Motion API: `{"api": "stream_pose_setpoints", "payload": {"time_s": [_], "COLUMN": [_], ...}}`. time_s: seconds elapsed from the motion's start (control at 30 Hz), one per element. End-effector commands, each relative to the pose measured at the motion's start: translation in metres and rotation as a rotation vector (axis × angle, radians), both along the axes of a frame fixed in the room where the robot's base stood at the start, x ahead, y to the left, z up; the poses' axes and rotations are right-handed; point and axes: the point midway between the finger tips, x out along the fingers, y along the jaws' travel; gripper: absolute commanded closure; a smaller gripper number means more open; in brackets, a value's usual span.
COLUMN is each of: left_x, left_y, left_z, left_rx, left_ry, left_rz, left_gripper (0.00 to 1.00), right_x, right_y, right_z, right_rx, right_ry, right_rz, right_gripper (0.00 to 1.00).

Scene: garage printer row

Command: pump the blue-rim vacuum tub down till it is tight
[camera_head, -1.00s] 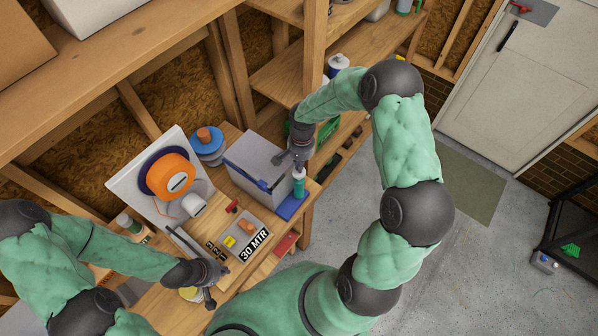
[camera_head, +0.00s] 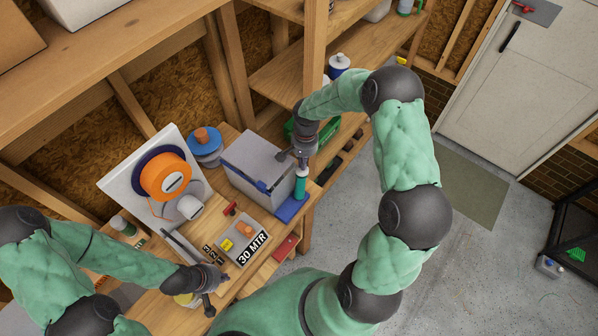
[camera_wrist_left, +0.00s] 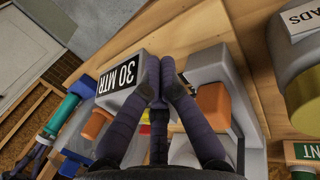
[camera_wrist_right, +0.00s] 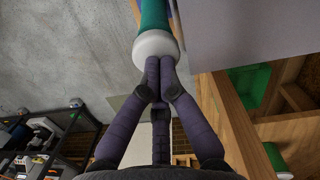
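A round tub with a blue rim (camera_head: 205,144) and an orange-brown knob stands at the back of the bench. A grey box (camera_head: 262,158) with a blue latch stands in front of it. A teal pump cylinder (camera_head: 300,187) with a white top stands upright on a blue base (camera_head: 291,211) beside the box. My right gripper (camera_head: 297,162) is at the pump's white top; in the right wrist view its fingertips (camera_wrist_right: 158,75) are together against or just before the white top (camera_wrist_right: 155,48). My left gripper (camera_head: 217,286) is shut and empty near the "30 MTR" block (camera_head: 254,246).
An orange spool (camera_head: 164,175) hangs on a white panel left of the box. The left wrist view shows the "30 MTR" block (camera_wrist_left: 122,76) close to my left fingers. A wooden post (camera_head: 315,60) and shelves stand behind my right arm.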

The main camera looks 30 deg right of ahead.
Motion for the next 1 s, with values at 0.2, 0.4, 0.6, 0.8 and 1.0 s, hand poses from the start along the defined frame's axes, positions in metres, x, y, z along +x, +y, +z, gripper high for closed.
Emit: {"api": "stream_pose_setpoints", "payload": {"time_s": [0.2,0.4,0.6,0.8,1.0], "left_x": [0.000,0.000,0.000,0.000,0.000], "left_y": [0.000,0.000,0.000,0.000,0.000], "left_z": [0.000,0.000,0.000,0.000,0.000], "left_rx": [0.000,0.000,0.000,0.000,0.000], "left_ry": [0.000,0.000,0.000,0.000,0.000], "left_rz": [0.000,0.000,0.000,0.000,0.000], "left_gripper": [1.00,1.00,1.00,1.00,1.00], "right_x": [0.000,0.003,0.005,0.007,0.008], "right_y": [0.000,-0.002,-0.005,-0.007,-0.009], "right_z": [0.002,0.025,0.065,0.099,0.116], "right_rx": [0.000,-0.001,-0.001,0.000,0.000], "right_ry": [0.000,-0.005,-0.003,-0.003,0.000], "right_rz": [0.000,0.000,0.000,0.001,0.000], "right_gripper": [1.00,1.00,1.00,1.00,1.00]}}
